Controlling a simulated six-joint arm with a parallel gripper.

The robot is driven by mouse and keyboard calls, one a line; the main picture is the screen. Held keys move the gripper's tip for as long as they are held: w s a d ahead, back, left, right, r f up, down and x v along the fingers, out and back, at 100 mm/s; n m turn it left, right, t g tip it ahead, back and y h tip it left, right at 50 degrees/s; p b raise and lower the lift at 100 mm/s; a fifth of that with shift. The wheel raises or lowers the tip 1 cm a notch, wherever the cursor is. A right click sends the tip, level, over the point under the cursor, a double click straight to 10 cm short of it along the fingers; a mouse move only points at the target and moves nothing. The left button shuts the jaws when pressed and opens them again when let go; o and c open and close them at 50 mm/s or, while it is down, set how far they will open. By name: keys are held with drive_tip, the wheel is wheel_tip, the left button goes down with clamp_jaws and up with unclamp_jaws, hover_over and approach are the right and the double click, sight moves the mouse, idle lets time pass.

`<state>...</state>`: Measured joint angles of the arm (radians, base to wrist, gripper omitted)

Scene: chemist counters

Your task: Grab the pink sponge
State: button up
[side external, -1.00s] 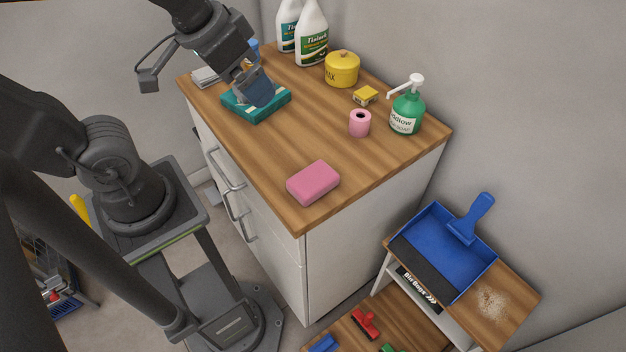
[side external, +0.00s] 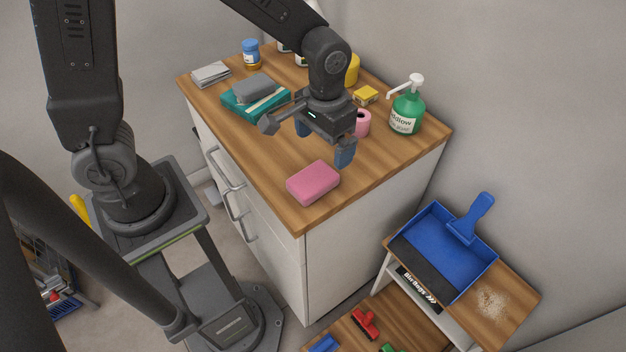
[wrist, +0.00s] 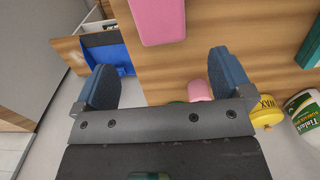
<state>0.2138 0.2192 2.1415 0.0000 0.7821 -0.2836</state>
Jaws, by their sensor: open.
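The pink sponge (side external: 313,183) lies flat near the front corner of the wooden counter top (side external: 270,165). In the wrist view the sponge (wrist: 158,20) is at the top, partly cut off by the frame edge. My gripper (side external: 324,146) is above the counter, behind the sponge and apart from it. Its blue fingers are spread wide with nothing between them, as the wrist view (wrist: 165,85) also shows.
A pink roll (side external: 363,122) stands close behind my gripper. A blue dustpan (side external: 440,250) sits on the lower shelf.

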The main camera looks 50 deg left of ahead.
sight(320, 172)
drive_tip(key=f, duration=0.9)
drive_tip(key=shift+s, duration=0.25)
drive_tip(key=c, duration=1)
drive_tip(key=shift+r, duration=0.1)
